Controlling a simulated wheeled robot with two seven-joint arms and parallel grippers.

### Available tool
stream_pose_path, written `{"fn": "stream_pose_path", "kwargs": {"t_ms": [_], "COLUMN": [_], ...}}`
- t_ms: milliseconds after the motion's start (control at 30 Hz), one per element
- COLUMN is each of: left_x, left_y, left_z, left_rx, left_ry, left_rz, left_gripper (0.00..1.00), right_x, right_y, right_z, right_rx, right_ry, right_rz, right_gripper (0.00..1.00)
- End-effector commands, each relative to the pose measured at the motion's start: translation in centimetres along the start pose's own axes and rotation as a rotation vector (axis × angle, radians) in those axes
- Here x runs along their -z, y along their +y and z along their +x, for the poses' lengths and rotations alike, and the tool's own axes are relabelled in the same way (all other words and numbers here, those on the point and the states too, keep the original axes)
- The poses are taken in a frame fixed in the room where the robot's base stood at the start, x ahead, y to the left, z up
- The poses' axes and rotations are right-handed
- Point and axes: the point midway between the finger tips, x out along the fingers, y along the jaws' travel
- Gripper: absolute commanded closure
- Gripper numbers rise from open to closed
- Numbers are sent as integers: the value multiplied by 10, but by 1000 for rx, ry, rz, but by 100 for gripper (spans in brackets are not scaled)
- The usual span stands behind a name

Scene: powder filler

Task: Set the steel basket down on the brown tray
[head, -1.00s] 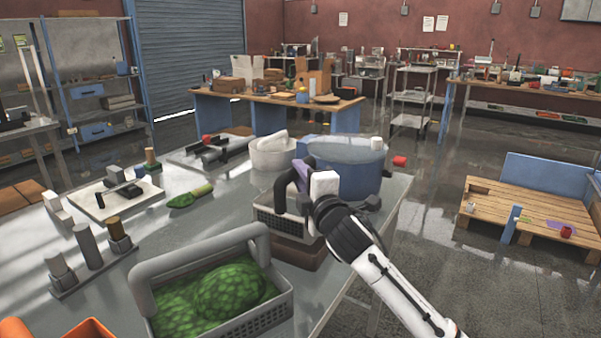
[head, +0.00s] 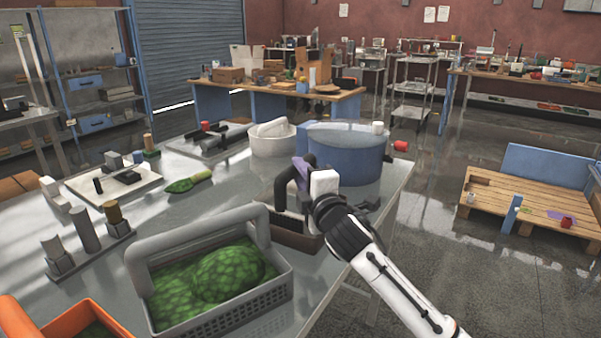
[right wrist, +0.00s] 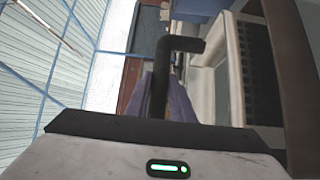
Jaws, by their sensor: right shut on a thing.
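The steel basket (head: 287,224), grey with a dark handle, sits low within the brown tray (head: 297,241) near the table's right edge. My right gripper (head: 304,176), with purple fingers, is shut on the basket's dark handle. In the right wrist view the handle (right wrist: 163,72) rises between the fingers, and the basket's slotted side (right wrist: 249,62) shows at right. The tray's brown wall (right wrist: 293,70) stands beside it there. My arm hides part of the basket and tray, so I cannot tell whether the basket's bottom touches the tray. My left gripper is out of view.
A grey basket of green material (head: 215,285) stands in front on the grey table. A blue round tub (head: 345,155) and a white container (head: 272,139) stand behind the tray. An orange bin (head: 55,318) is at the lower left.

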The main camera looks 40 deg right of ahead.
Motion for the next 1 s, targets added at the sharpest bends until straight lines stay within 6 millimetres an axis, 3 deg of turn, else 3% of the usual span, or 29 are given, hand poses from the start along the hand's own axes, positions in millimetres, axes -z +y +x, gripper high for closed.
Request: {"fn": "stream_pose_path", "kwargs": {"t_ms": [1000], "left_x": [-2], "left_y": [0], "left_z": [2], "left_rx": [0], "left_ry": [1], "left_rz": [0], "left_gripper": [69], "right_x": [0], "right_y": [-8], "right_z": [0], "right_rx": [-4], "right_ry": [1], "right_rz": [0], "right_gripper": [100]}}
